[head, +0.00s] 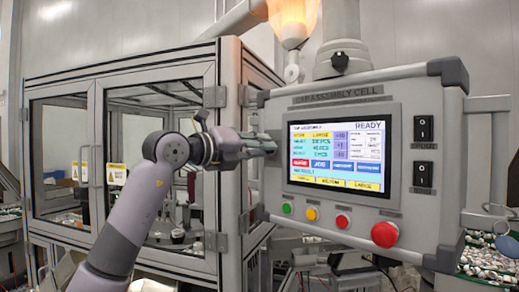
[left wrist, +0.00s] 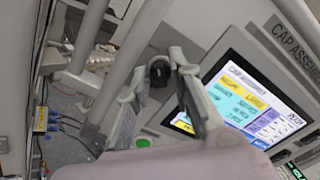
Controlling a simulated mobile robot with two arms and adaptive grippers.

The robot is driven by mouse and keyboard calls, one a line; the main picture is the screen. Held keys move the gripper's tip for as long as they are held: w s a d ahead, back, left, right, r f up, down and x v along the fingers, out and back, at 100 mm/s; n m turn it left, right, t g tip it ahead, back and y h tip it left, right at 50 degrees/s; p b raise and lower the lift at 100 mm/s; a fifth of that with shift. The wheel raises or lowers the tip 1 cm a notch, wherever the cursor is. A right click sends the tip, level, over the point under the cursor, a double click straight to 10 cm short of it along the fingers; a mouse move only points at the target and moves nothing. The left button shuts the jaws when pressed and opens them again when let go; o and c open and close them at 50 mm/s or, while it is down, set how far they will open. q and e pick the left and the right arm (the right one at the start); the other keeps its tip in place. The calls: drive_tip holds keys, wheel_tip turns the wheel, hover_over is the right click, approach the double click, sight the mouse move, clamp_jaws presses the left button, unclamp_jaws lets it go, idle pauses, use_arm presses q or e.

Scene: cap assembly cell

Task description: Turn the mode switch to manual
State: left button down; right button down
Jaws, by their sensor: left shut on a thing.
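The control panel (head: 420,85) stands at right of centre, with a lit screen reading READY. My left gripper (head: 268,144) is at its left side, beside the screen. In the left wrist view the left gripper (left wrist: 159,66) has a finger on each side of a dark round knob (left wrist: 158,76), which looks like the mode switch, and is shut on it. The gripper hides this knob in the head view. Its pointer and any mode labels cannot be read. My right gripper is not in view.
Below the screen (head: 338,153) are small green, orange and red buttons and a large red mushroom button (head: 384,234). Two black rocker switches (head: 423,128) sit at the panel's right. A glazed machine enclosure (head: 225,100) stands behind my left arm. A lamp (head: 293,22) is lit above.

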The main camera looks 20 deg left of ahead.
use_arm(q)
drive_tip(key=c, duration=1.4)
unclamp_jaws()
drive_tip(key=shift+c, duration=0.2)
drive_tip(key=v, duration=1.2)
